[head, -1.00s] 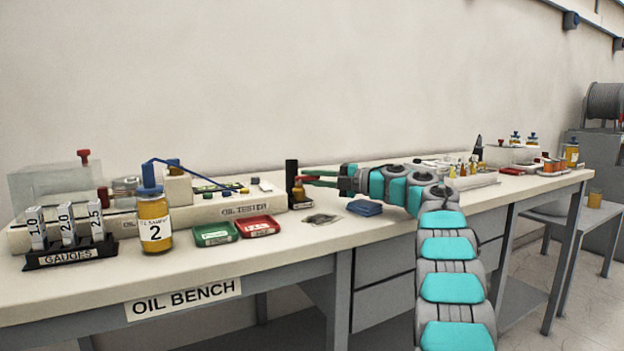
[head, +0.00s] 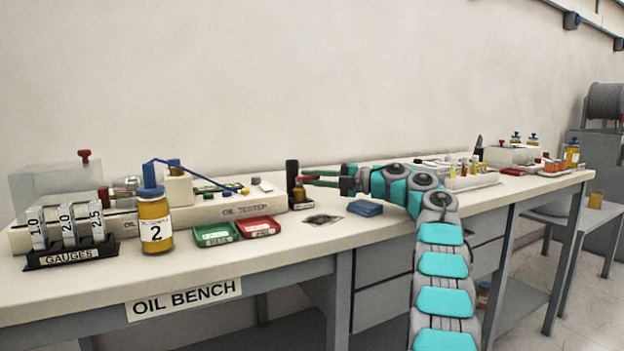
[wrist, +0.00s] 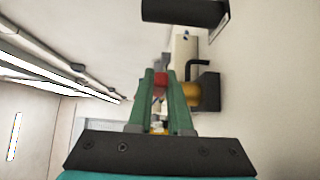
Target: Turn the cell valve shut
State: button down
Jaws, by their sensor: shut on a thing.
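The cell valve shows in the head view as a small brass body (head: 299,192) with a red handle (head: 310,178), beside a dark upright cylinder on the bench. My gripper (head: 312,176) reaches it from the right, with its green fingers level. In the wrist view the fingers (wrist: 160,82) are closed around the red handle (wrist: 160,77), and the brass body (wrist: 191,94) is just to their right. The fingers hide part of the handle, so its exact angle is hard to tell.
The dark cylinder (head: 292,178) stands close to the valve. The oil tester (head: 235,208), green tray (head: 214,235), red tray (head: 258,227) and sample bottle (head: 155,220) are to the left. A blue cloth (head: 365,208) lies in front of my gripper. The bench front is mostly clear.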

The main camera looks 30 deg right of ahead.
jog(key=c, duration=1.1)
grip_release()
jog(key=v, duration=0.7)
jog(key=shift+s+d, duration=0.25)
